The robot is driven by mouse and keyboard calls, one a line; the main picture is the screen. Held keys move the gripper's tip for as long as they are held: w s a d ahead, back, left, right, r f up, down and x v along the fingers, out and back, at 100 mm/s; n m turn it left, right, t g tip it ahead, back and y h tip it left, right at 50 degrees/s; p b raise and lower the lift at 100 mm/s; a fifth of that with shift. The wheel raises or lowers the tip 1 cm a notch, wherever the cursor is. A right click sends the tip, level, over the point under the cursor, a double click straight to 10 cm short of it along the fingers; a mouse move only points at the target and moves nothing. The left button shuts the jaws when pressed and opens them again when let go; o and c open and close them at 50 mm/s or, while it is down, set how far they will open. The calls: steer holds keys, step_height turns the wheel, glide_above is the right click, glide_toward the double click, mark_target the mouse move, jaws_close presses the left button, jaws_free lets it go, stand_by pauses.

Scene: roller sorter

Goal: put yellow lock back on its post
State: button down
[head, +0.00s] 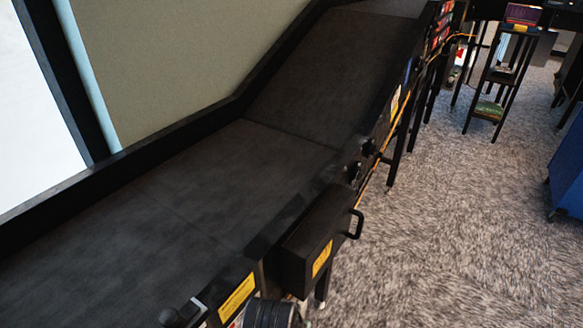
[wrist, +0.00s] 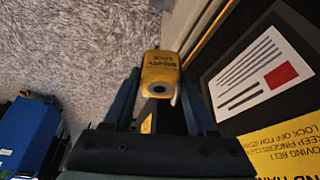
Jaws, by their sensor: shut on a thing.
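The yellow lock (wrist: 160,68) is between the two fingers of my gripper (wrist: 160,80) in the wrist view. It has dark lettering on its upper part and a round dark feature on the side facing the camera. My gripper is shut on it. A thin pale curved part shows at the lock's right side. The lock is beside the edge of the black machine, with carpet beyond it. I cannot make out the post in either view. The lock and the gripper's fingers do not show in the head view.
A long black belt conveyor (head: 170,210) rises toward the back in the head view. A black box with a handle (head: 312,235) juts from its side. In the wrist view, a yellow warning label (wrist: 283,150) lies at lower right. Carpeted floor (head: 440,230) is open on the right.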

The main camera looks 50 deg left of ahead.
steer(key=shift+r+p, duration=1.5)
steer(key=shift+p, duration=0.2)
